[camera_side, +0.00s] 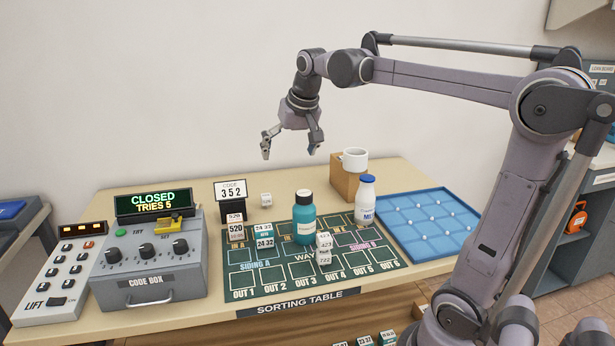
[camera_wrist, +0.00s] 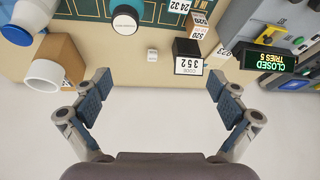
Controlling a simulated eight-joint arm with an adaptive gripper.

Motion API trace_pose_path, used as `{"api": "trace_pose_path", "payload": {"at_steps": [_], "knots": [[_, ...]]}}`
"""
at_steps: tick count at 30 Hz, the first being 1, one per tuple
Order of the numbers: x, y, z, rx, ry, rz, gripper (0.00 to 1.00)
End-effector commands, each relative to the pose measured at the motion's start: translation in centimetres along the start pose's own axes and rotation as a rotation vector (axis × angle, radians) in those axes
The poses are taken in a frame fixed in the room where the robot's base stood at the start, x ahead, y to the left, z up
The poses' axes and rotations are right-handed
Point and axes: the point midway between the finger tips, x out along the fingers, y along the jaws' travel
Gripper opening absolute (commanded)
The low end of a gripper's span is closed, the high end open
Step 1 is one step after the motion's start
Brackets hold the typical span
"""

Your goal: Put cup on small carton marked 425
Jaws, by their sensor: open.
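The white cup (camera_side: 355,160) sits on top of a brown box (camera_side: 342,184) at the back of the sorting table. It also shows at the left in the wrist view (camera_wrist: 44,75). Small white cartons (camera_side: 324,241) are stacked beside the teal bottle; their numbers are small, and I cannot surely read 425 on any. More small cartons (camera_side: 265,237) stand at the left of the board, one marked 24 32. My gripper (camera_side: 290,153) is open and empty, in the air left of the cup and above the table's back edge. Its spread fingers show in the wrist view (camera_wrist: 158,88).
A blue tray (camera_side: 425,222) lies right. The code box (camera_side: 150,265), lift panel (camera_side: 58,280) and code stand (camera_side: 231,200) are left.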

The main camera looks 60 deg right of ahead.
Motion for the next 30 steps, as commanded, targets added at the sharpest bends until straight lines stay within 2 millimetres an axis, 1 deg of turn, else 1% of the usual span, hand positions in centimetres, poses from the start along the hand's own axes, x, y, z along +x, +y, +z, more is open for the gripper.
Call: {"api": "trace_pose_path", "payload": {"at_steps": [1, 5, 6, 8, 9, 12, 15, 18, 21, 30], "knots": [[0.0, -1.1, 2.3, -0.057, 0.013, -0.023, 0.97], [0.6, -3.1, 7.7, -0.197, 0.054, -0.079, 0.97], [0.8, -3.6, 9.4, -0.239, 0.066, -0.096, 0.97], [1.3, -4.2, 12.0, -0.303, 0.086, -0.123, 0.97], [1.7, -4.5, 13.7, -0.343, 0.098, -0.140, 0.97], [2.8, -5.0, 17.5, -0.436, 0.129, -0.179, 0.97], [3.7, -5.2, 20.4, -0.507, 0.154, -0.209, 0.97], [4.4, -5.2, 22.3, -0.552, 0.171, -0.229, 0.97], [4.8, -5.2, 23.2, -0.573, 0.179, -0.238, 0.97], [4.9, -5.2, 23.3, -0.577, 0.181, -0.240, 0.97]]}}
